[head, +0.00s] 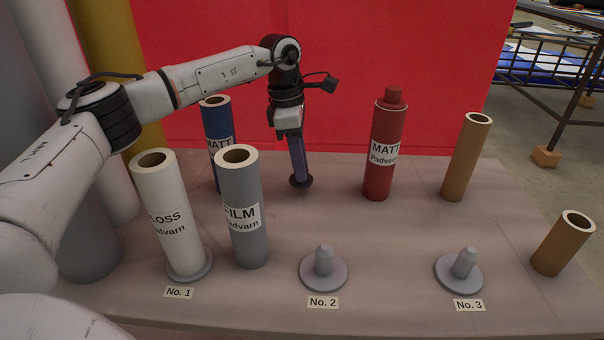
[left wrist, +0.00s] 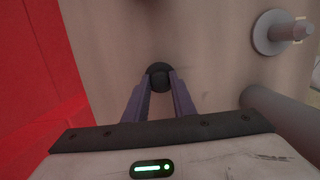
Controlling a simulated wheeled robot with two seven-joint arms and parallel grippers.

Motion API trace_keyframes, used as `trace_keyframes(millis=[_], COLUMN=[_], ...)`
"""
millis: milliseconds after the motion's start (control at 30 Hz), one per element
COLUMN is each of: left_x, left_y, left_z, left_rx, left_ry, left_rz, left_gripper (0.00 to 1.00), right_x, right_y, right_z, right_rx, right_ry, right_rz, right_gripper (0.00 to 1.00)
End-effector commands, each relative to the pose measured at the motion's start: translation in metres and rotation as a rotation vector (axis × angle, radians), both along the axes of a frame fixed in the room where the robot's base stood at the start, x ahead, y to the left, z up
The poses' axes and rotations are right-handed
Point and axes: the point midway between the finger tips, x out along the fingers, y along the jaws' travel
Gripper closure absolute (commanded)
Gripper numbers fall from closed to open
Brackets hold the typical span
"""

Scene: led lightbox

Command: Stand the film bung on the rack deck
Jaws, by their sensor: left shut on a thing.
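My left gripper (head: 300,176) points down over the rack deck (head: 335,220), behind the space between the grey FILM roll and the red roll. It is shut on a small dark round bung (head: 301,182), which also shows between the fingertips in the left wrist view (left wrist: 158,76). The bung is at or just above the deck; I cannot tell whether it touches. The grey FILM roll (head: 245,190) stands upright on the deck, left of the gripper, with its top open. No label shows on the bung. My right gripper is not in view.
The white GLOSS roll (head: 168,210) stands on the No. 1 base. Bases No. 2 (head: 323,270) and No. 3 (head: 459,272) have bare pegs. A blue roll (head: 211,125), a red roll with a red top (head: 380,175) and brown tubes (head: 465,160) stand around. The central deck is clear.

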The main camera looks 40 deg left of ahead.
Motion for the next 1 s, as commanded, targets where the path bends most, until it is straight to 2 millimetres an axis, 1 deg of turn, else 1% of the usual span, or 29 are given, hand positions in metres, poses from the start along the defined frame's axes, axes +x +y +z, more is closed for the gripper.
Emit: trace_keyframes(millis=[33, 100, 500, 533, 633, 900, 1000], left_x=[-0.0002, 0.0001, -0.0001, 0.0000, 0.0001, 0.0002, 0.0005], left_y=[-0.0001, -0.0003, -0.0005, -0.0005, -0.0005, -0.0006, -0.0006], left_z=[-0.0094, -0.0142, -0.0177, -0.0180, -0.0177, -0.0173, -0.0130], left_rx=[-0.001, -0.002, -0.001, -0.001, 0.000, 0.000, -0.001], left_ry=[-0.001, -0.001, -0.001, -0.001, -0.002, -0.002, -0.003], left_rz=[0.000, -0.001, -0.002, -0.002, -0.002, -0.002, -0.002], left_gripper=[0.98, 0.98, 0.98, 0.75, 0.58, 0.58, 0.58], right_x=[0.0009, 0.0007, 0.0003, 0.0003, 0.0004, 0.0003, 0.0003], right_y=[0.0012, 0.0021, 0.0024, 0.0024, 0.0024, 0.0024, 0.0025], right_z=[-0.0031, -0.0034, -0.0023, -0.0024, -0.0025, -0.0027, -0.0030], right_rx=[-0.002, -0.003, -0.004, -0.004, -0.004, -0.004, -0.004], right_ry=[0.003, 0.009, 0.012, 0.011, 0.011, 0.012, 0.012], right_rz=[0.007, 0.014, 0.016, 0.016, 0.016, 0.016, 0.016], right_gripper=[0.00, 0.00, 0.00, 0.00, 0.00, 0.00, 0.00])
